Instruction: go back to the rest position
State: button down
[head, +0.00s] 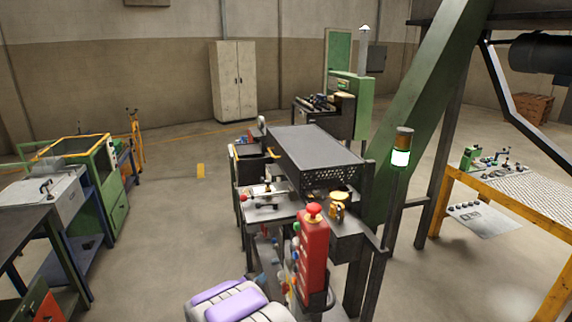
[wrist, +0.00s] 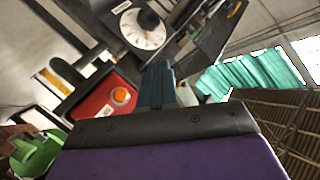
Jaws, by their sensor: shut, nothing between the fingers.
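My gripper (wrist: 158,78) shows in the wrist view as two blue-grey fingers pressed together, with nothing between them. It points at the control area, close to a red box with an orange button (wrist: 121,96) and a white dial with a black knob (wrist: 142,27). I cannot tell whether the fingertips touch anything. In the head view my purple and white arm shows at the bottom, just left of a red control pendant (head: 313,252); the fingers cannot be made out there.
A control desk (head: 270,211) with small levers stands beyond my arm, beside a dark perforated housing (head: 312,152). A post with a lit green-white lamp (head: 400,157) and a green slanted beam (head: 420,110) stand right. Open floor (head: 180,225) lies left, before a workbench (head: 45,190).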

notch_tip(320, 180, up, 6)
jog(key=f+n+g+y, duration=0.1)
jog(key=n+g+y, duration=0.1)
jog(key=n+y, duration=0.15)
jog(key=s+d+r+n+g+y, duration=0.1)
jog(key=s+r+n+g+y, duration=0.2)
jog(key=s, duration=0.4)
jog(key=s+d+r+n+g+y, duration=0.1)
jog(key=s+d+r+n+y, duration=0.1)
jog(key=s+r, duration=0.35)
jog(key=s+d+n+g+h, duration=0.1)
jog(key=s+d+g, duration=0.2)
jog(key=s, duration=0.9)
jog(key=s+d+n+g+h, duration=0.1)
jog(key=s+d+g, duration=0.2)
jog(key=s+d, duration=0.7)
jog(key=s+d+n+g+h, duration=0.1)
jog(key=s+d+g, duration=0.2)
jog(key=s, duration=1.2)
jog(key=d+r, duration=0.1)
jog(key=d, duration=0.2)
jog(key=shift+s+d+g, duration=0.2)
jog(key=shift+s+g, duration=0.1)
jog(key=shift+s, duration=0.1)
jog(key=shift+h, duration=0.25)
